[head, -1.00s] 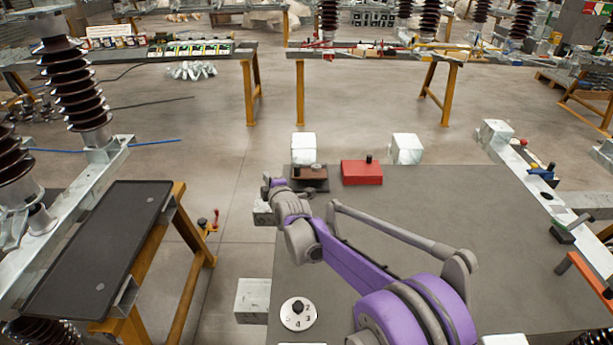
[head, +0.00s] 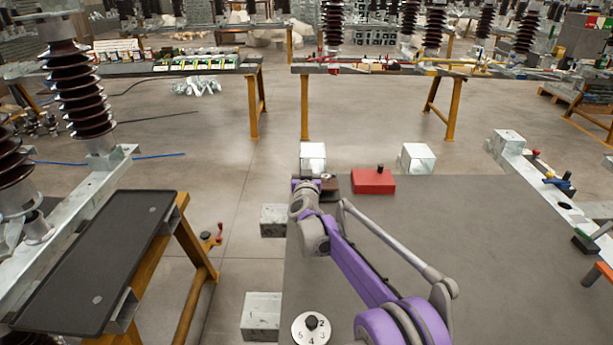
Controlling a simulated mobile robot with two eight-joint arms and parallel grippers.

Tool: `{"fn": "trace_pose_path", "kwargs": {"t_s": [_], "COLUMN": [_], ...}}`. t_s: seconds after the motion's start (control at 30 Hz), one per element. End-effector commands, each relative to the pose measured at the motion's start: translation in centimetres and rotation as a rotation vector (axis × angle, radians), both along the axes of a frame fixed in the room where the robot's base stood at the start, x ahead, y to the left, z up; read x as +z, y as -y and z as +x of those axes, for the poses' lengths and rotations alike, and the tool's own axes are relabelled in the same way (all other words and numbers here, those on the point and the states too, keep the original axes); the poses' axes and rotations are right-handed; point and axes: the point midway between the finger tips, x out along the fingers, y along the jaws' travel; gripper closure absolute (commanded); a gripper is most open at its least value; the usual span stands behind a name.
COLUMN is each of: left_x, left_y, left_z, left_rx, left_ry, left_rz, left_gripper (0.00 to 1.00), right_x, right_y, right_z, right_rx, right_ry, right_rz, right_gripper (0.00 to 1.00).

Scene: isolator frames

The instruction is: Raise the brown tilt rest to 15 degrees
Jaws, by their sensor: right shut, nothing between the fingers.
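The brown tilt rest (head: 329,184) is at the far left corner of the grey table top, with a small dark knob on it. Most of it is hidden behind my right gripper, and its tilt angle cannot be read. My right gripper (head: 305,186) is shut and empty at the left side of the rest. Whether it touches the rest cannot be told. My left gripper is not in view.
A red block (head: 373,182) with a black knob stands just right of the rest. A numbered dial (head: 311,328) is at the near left of the grey table top (head: 460,250), whose middle is bare. Pale blocks (head: 417,158) stand along the edges.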

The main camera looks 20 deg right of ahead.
Motion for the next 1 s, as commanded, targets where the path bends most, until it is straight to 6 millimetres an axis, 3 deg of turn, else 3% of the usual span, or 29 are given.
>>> {"fn": "trace_pose_path", "kwargs": {"t_s": [0.07, 0.33, 0.77, 1.0], "left_x": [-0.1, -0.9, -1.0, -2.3], "left_y": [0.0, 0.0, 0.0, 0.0], "left_z": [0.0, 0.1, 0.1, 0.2], "left_rx": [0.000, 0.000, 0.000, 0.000], "left_ry": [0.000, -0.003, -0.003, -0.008], "left_rz": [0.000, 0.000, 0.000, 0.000], "left_gripper": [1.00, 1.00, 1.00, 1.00], "right_x": [-0.1, -3.3, -3.8, -5.2], "right_y": [0.5, 0.1, 0.1, -0.1], "right_z": [1.5, 0.4, 0.2, -0.3], "right_rx": [0.000, 0.001, 0.001, 0.002], "right_ry": [-0.001, -0.001, -0.001, -0.002], "right_rz": [-0.002, -0.002, -0.002, -0.001], "right_gripper": [1.00, 1.00, 1.00, 1.00]}}
